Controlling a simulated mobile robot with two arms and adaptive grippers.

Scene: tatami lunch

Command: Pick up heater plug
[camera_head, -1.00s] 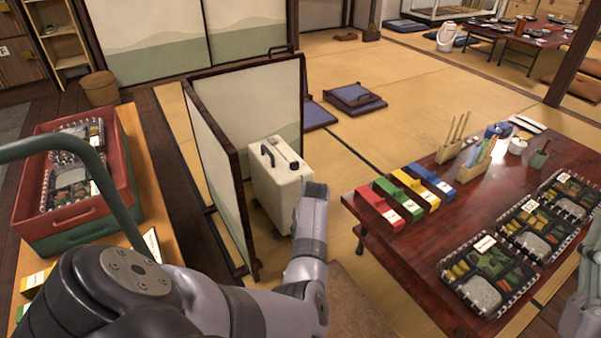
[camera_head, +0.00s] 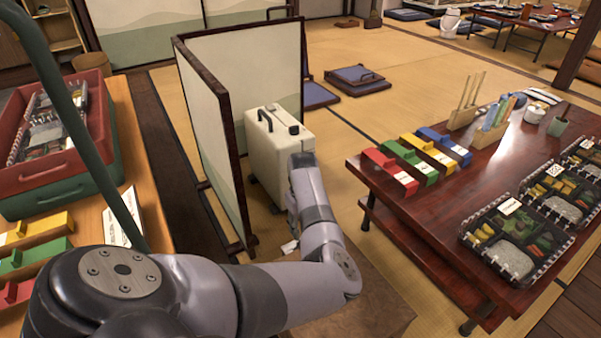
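A cream box-shaped heater (camera_head: 268,158) with a black handle stands on the tatami beside the folding screen. I cannot make out its plug for sure. A small white piece (camera_head: 290,247) shows low beside my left wrist; I cannot tell whether it is the plug. My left arm reaches in from the bottom left and bends up in front of the heater's right side. My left gripper (camera_head: 291,226) is mostly hidden by the arm, low in front of the heater, and its fingers cannot be made out. My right gripper is out of view.
A folding screen (camera_head: 215,135) stands left of and behind the heater. A low dark table (camera_head: 405,222) with lunch boxes and coloured boxes is at right. A red crate (camera_head: 48,172) sits on the wooden counter at left. Open tatami lies beyond.

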